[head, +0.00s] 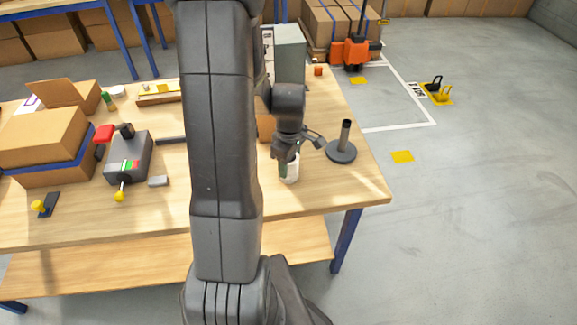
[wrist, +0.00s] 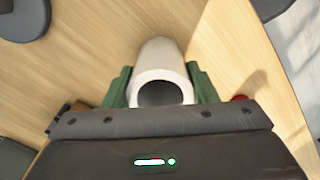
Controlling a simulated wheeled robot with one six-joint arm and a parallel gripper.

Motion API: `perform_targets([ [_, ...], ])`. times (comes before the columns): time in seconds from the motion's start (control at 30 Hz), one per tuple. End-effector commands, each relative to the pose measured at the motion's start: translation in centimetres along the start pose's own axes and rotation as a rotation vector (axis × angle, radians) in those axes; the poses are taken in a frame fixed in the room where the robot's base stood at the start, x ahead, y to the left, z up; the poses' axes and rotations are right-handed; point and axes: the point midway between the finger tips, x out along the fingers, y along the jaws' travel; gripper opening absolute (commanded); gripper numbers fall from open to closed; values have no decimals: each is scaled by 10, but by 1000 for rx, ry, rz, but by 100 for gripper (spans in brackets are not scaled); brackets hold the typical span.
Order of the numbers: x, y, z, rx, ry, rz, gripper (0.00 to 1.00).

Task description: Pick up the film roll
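The film roll (head: 291,172) is a white hollow cylinder near the front right of the wooden table. In the wrist view the white roll (wrist: 160,72) points its open round end at the camera. My gripper (head: 287,163) points down over the roll. Its two green fingers (wrist: 158,84) stand one on each side of the roll, very close to it. The frames do not show clearly whether they press on it or leave a thin gap. The roll's lower end is partly hidden, and I cannot tell whether it rests on the table.
A dark round-based post (head: 341,152) stands right of the roll. A grey device with a red handle (head: 128,158), a carton with a blue band (head: 45,135) and a grey box (head: 290,50) are also on the table. My arm hides the middle. The right front corner is clear.

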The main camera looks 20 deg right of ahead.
Motion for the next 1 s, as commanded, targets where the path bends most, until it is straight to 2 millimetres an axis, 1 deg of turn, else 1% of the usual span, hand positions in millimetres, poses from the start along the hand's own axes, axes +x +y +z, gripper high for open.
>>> perform_targets([
  [0.03, 0, 0, 0, 0, 0, 0, 39],
  [0.1, 0, 0, 0, 0, 0, 1, 27],
  [0.33, -1, 0, 0, 0, 0, 1, 27],
  [0.43, -7, 1, 0, 0, 1, 3, 27],
  [0.57, -24, 1, 0, 0, 2, 4, 27],
  [0.8, -68, 1, 0, 0, 2, 5, 27],
  [1.0, -96, 0, -2, -4, 1, 3, 27],
])
